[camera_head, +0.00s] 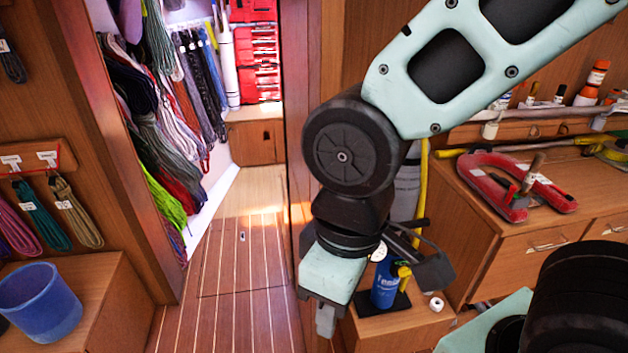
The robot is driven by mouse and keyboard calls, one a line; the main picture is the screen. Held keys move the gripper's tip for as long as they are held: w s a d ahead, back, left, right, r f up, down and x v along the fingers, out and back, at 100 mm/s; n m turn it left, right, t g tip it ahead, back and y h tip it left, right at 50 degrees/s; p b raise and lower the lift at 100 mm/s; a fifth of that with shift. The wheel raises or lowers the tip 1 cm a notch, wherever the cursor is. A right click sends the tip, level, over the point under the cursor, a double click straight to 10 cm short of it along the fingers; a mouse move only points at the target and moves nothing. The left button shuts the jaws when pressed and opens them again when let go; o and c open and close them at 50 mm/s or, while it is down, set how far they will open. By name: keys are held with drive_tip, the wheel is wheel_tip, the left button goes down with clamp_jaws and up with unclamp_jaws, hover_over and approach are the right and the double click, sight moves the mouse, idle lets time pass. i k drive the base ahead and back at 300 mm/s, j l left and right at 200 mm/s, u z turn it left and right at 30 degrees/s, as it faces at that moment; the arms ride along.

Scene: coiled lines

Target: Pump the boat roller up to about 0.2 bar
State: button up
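My gripper (325,321) hangs downward near the picture's middle, in front of the small wooden cabinet. I see its fingers from one side, and the gap between them does not show. A blue cylinder with white lettering (385,282), which looks like the pump, stands upright on a black base just right of my gripper, apart from it in the picture. Its top is partly covered by dark parts. A yellow hose (423,180) runs upward behind my arm. A grey rounded body (406,188), possibly the boat roller, is mostly hidden behind my arm. No pressure reading is legible.
A white roll (436,304) lies near the blue cylinder. A wooden workbench (560,215) at right holds a red clamp-like tool (510,190). A blue bucket (40,300) stands at lower left. Coiled ropes (150,110) hang at left. The plank floor (235,270) is clear.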

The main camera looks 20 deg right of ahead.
sight(423, 222)
drive_tip(key=k+j+z, duration=0.1)
drive_tip(key=z, duration=0.4)
drive_tip(key=k+j+z, duration=0.1)
drive_tip(key=z, duration=0.35)
